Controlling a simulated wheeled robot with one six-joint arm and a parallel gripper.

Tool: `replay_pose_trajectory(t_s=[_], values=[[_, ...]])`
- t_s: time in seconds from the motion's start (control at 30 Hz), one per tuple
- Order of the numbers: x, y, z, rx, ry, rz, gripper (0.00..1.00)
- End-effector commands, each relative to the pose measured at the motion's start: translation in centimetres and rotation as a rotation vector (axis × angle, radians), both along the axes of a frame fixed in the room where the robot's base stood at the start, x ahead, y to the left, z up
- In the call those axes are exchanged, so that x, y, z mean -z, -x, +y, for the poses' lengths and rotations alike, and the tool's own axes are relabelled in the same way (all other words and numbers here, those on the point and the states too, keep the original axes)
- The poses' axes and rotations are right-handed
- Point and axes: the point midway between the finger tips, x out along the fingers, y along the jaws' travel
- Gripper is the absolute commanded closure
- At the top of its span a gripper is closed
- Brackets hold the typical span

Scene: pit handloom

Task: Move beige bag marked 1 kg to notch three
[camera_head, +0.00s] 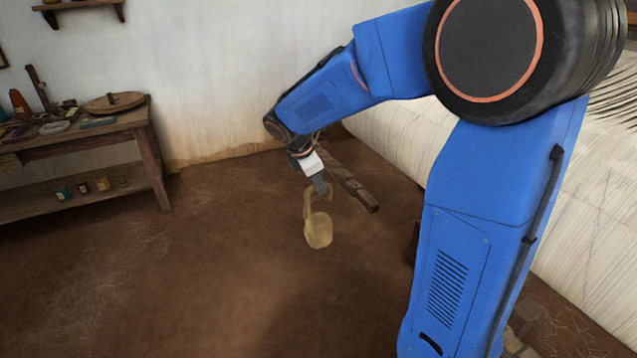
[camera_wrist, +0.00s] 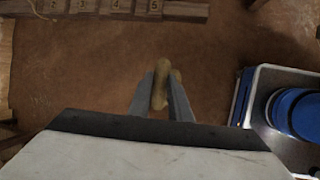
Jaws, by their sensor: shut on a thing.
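The beige bag (camera_head: 318,230) hangs in the air from my gripper (camera_head: 319,186) in the head view, its loop held at the top. In the wrist view my gripper (camera_wrist: 160,90) is shut on the tan loop of the bag (camera_wrist: 160,84); the body of the bag is mostly hidden. No mark on the bag can be read. The wooden beam (camera_wrist: 180,10) with numbered notches runs along the top of the wrist view. Numbers 2, 4 and 5 can be read, with 3 between them. The beam (camera_head: 349,180) also shows in the head view, beyond the bag and partly behind my gripper.
A wooden bench (camera_head: 150,140) with tools and small jars stands at the left wall. White stretched warp threads (camera_head: 395,135) lie on the right, behind my arm. The brown earth floor (camera_head: 200,270) is open at the left and centre.

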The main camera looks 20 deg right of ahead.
Motion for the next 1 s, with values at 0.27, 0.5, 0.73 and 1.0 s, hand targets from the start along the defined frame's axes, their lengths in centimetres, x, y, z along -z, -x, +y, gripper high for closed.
replay_pose_trajectory(t_s=[0.27,0.5,0.73,1.0], values=[[-2.6,-0.1,0.0,0.000,0.001,-0.004,1.00],[-3.1,-0.1,0.6,-0.002,0.000,-0.001,1.00],[-3.0,0.0,2.0,-0.002,0.000,-0.001,1.00],[-3.0,0.0,3.6,-0.002,0.000,-0.001,1.00]])
